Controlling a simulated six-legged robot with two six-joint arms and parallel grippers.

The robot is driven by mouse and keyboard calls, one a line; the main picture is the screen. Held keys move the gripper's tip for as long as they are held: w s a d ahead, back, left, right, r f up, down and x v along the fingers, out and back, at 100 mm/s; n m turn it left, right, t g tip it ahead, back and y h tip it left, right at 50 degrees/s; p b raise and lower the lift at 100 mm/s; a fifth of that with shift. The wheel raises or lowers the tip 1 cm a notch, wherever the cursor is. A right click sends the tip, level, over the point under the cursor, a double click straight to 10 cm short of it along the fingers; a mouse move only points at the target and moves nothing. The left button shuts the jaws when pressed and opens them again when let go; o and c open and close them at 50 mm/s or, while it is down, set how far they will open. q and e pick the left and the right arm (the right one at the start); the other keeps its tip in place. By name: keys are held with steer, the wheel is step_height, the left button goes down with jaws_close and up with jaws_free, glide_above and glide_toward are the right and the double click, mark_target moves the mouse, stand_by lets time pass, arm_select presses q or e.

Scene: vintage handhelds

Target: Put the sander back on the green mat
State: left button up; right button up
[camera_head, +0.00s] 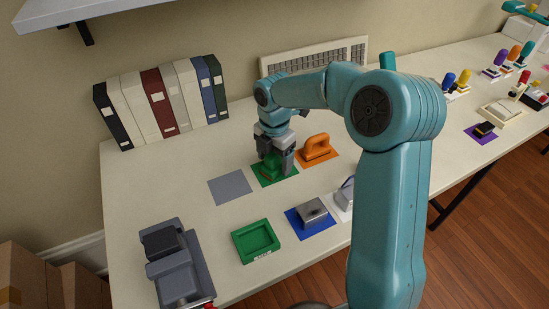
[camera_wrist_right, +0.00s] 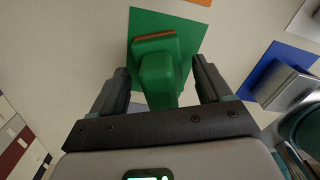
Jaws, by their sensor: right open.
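The green sander (camera_head: 269,167), a block with a raised handle and a brown base edge, sits on the green mat (camera_head: 289,179). The wrist view also shows the sander (camera_wrist_right: 157,72) lying within the edges of the mat (camera_wrist_right: 190,32). My right gripper (camera_head: 273,165) is open and points down at the sander. In the wrist view, the right gripper's fingers (camera_wrist_right: 160,75) stand on either side of the handle, with gaps between them and it. The fingers partly hide the sander in the head view. My left gripper is not in view.
An orange tool (camera_head: 317,147) sits on an orange mat close to the right. A grey mat (camera_head: 230,187) is bare. A green tray (camera_head: 256,241), a metal block (camera_head: 312,212) on a blue mat and a grey machine (camera_head: 178,268) stand nearer. Binders (camera_head: 160,101) line the back.

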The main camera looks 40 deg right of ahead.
step_height(320, 180, up, 11)
steer(key=shift+f+p, duration=0.15)
steer(key=shift+p, duration=0.65)
steer(key=shift+r, duration=0.6)
